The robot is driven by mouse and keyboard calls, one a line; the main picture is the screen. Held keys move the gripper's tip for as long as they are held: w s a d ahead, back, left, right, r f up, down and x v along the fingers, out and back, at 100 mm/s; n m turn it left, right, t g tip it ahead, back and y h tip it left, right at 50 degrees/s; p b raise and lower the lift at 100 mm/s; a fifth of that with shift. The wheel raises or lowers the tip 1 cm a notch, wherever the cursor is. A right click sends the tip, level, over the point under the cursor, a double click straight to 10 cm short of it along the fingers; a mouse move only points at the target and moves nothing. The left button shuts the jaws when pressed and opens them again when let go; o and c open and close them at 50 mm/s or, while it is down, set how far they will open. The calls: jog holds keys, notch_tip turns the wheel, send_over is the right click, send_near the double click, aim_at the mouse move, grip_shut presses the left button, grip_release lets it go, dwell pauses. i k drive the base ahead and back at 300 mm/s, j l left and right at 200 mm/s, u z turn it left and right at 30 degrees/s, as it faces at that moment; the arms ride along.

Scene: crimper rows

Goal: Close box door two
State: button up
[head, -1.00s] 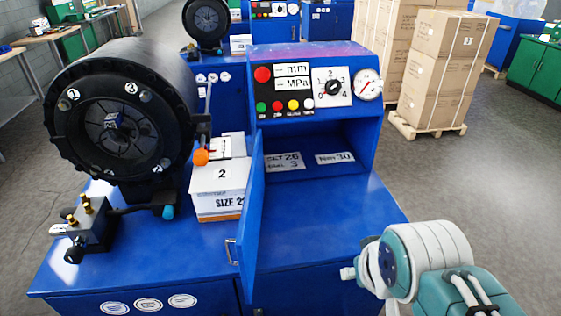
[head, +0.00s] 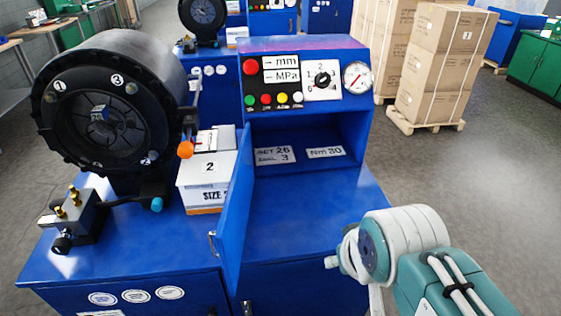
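A blue door (head: 236,220) with a small metal handle (head: 212,243) stands open on the blue crimping machine (head: 310,215). It juts toward me from the left side of an open blue compartment. Two labels, one reading "Nm 30" (head: 325,153), lie inside this compartment. A white carton marked "2" (head: 210,182) stands just left of the door and is partly hidden by it. My teal and white arm is at the lower right, apart from the door. My gripper itself does not show.
A large black crimping head (head: 105,105) stands at the left, with a brass-fitted valve block (head: 75,220) below it. A control panel (head: 305,82) with buttons and a gauge sits above the compartment. Cartons on a pallet (head: 445,60) stand behind at right. The floor at right is clear.

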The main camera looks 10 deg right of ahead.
aim_at(230, 234)
jog(key=k+j+z, duration=0.1)
jog(key=j, duration=0.3)
jog(key=k+j+z, duration=0.15)
jog(key=j, duration=0.25)
jog(key=j+z, duration=0.1)
jog(key=j, duration=0.3)
jog(key=k+j+z, duration=0.15)
jog(key=j, duration=0.2)
jog(key=i+j+z, duration=0.1)
jog(key=j, duration=0.05)
